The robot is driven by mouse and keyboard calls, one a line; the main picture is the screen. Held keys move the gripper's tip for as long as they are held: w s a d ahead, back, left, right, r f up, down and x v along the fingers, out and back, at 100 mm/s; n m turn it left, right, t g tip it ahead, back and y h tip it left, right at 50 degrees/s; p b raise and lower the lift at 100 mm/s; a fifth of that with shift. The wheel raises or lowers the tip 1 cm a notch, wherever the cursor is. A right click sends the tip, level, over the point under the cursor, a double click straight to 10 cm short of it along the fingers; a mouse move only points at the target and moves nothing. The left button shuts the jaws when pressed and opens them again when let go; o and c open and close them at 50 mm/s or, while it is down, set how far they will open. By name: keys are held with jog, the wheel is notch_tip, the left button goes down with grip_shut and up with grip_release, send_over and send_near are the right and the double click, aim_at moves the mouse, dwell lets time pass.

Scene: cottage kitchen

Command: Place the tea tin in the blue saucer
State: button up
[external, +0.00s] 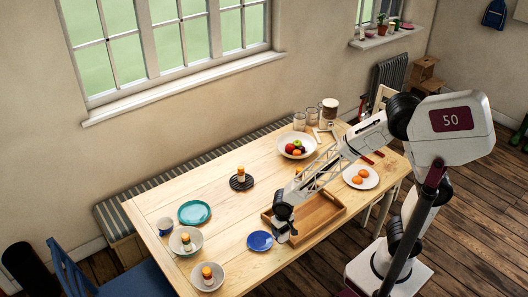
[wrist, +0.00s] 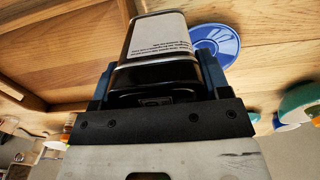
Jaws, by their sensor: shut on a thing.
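The tea tin (wrist: 157,38) is dark with a white printed label. My gripper (wrist: 157,78) is shut on it, with a blue finger on each side. In the external view my gripper (external: 284,228) hangs over the left end of the wooden tray, and the tin is hard to make out there. The blue saucer (external: 260,241) lies on the table just left of my gripper, apart from it, and looks empty. In the wrist view the saucer (wrist: 228,42) shows to the right of the tin, partly hidden behind the right finger.
The wooden tray (external: 331,209) is beside my gripper. A plate with orange fruit (external: 360,176) and a fruit bowl (external: 297,145) are farther right and back. A teal plate (external: 194,212), bowls and a dark trivet (external: 241,183) stand left. The table between saucer and trivet is clear.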

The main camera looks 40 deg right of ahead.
jog(key=w+a, duration=0.7)
jog(key=w, duration=0.1)
jog(key=shift+f, duration=0.45)
jog(key=shift+d+f, duration=0.1)
jog(key=shift+f, duration=1.7)
jog(key=shift+f, duration=0.55)
jog(key=o, duration=1)
jog(key=shift+o, duration=0.2)
notch_tip(320, 180, up, 13)
